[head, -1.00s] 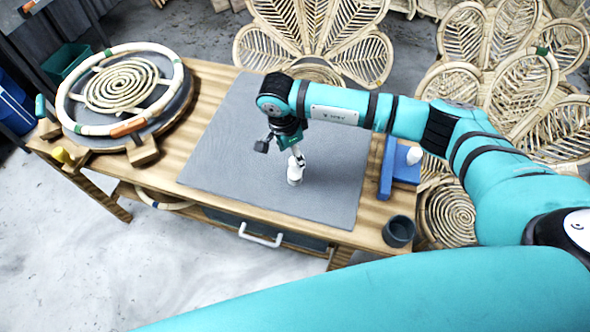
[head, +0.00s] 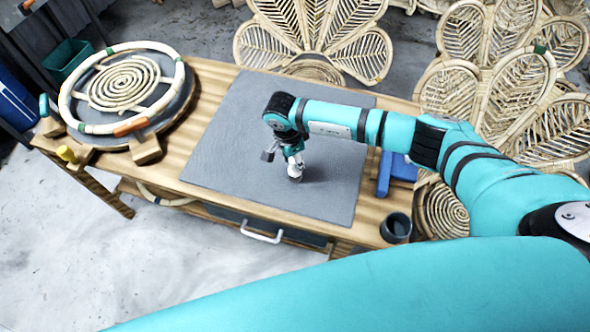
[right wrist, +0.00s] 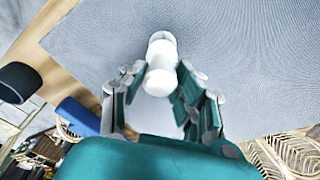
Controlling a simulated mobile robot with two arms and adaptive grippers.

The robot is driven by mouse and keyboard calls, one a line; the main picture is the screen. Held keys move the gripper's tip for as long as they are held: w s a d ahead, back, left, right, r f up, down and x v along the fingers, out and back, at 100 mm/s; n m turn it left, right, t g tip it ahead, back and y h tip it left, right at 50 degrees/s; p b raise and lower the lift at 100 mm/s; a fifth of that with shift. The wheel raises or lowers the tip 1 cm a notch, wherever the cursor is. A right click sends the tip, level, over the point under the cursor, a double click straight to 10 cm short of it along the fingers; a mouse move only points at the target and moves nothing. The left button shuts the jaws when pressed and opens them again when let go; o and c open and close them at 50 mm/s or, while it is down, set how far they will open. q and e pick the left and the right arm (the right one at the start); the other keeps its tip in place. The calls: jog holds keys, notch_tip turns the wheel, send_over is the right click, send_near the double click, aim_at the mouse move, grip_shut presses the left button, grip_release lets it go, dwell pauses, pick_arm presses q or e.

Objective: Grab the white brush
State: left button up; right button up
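The white brush (head: 295,171) stands upright on the grey mat (head: 240,150), its upper part hidden by my right gripper in the head view. In the right wrist view the brush (right wrist: 161,62) shows as a smooth white rounded shape. My right gripper (head: 292,163) points down over the brush. In the right wrist view its two fingers (right wrist: 161,76) stand apart on either side of the brush, near its sides; firm contact cannot be made out. My left gripper is not in view.
A round rattan frame (head: 123,88) lies on the left of the wooden table (head: 175,150). A blue block-like item (head: 385,173) and a dark cup (head: 396,228) stand at the right edge. Rattan chair backs (head: 310,40) are behind. The mat around the brush is clear.

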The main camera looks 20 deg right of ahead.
grip_shut()
jog(key=shift+r, duration=0.1)
